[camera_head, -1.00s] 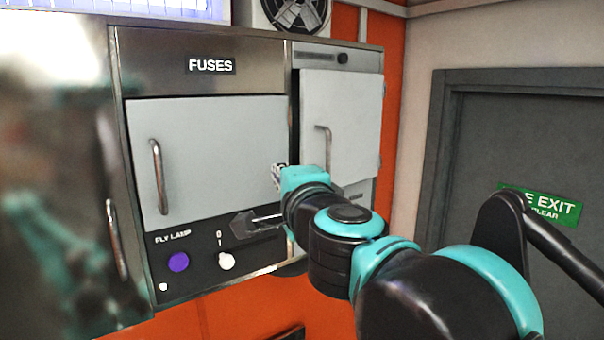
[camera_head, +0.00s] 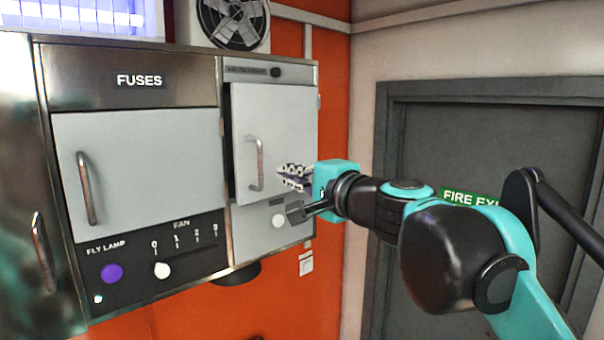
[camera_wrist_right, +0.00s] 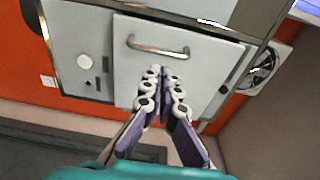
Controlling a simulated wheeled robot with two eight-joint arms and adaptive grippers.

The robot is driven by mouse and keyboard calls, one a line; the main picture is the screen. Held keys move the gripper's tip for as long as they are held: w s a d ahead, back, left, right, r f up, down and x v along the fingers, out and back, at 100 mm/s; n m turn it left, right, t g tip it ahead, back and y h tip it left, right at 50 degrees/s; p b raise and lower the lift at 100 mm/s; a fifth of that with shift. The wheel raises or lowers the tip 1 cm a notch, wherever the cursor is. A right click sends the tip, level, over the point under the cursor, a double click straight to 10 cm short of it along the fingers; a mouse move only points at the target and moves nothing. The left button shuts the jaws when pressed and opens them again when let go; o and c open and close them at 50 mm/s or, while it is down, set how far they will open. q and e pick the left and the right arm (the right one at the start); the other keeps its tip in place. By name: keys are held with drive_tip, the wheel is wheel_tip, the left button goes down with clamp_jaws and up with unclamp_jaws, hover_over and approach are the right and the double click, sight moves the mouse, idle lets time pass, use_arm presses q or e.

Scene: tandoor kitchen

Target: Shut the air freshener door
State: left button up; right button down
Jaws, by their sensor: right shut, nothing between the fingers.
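The air freshener door (camera_head: 285,115) is a light grey panel with a metal bar handle (camera_head: 257,165), on the right part of the steel cabinet. It stands slightly ajar, with a dark gap along its left edge. The same door (camera_wrist_right: 200,80) and its handle show in the wrist view. My right gripper (camera_head: 284,175) is shut and empty in front of the door's lower part, right of the handle. In the wrist view its fingertips (camera_wrist_right: 163,72) lie over the door face below the handle; I cannot tell if they touch. My left gripper is out of view.
The fuses door (camera_head: 135,165) on the left is closed. Below it is a panel with a purple button (camera_head: 112,273) and a white knob (camera_head: 163,271). A fan (camera_head: 233,20) sits on top. A grey fire exit door (camera_head: 450,140) stands at right.

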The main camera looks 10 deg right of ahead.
sight(261, 165)
drive_tip(key=p+x, duration=0.1)
drive_tip(key=x, duration=0.5)
drive_tip(key=shift+w+a, duration=0.15)
drive_tip(key=shift+a, duration=0.2)
drive_tip(key=shift+w+a, duration=0.1)
drive_tip(key=shift+w, duration=0.15)
drive_tip(key=shift+w+p, duration=0.2)
drive_tip(key=shift+p, duration=0.1)
drive_tip(key=shift+a, duration=0.2)
drive_tip(key=shift+w+a+p, duration=0.4)
drive_tip(key=shift+w+a, duration=0.35)
drive_tip(key=shift+a, duration=0.25)
drive_tip(key=shift+s+d, duration=0.1)
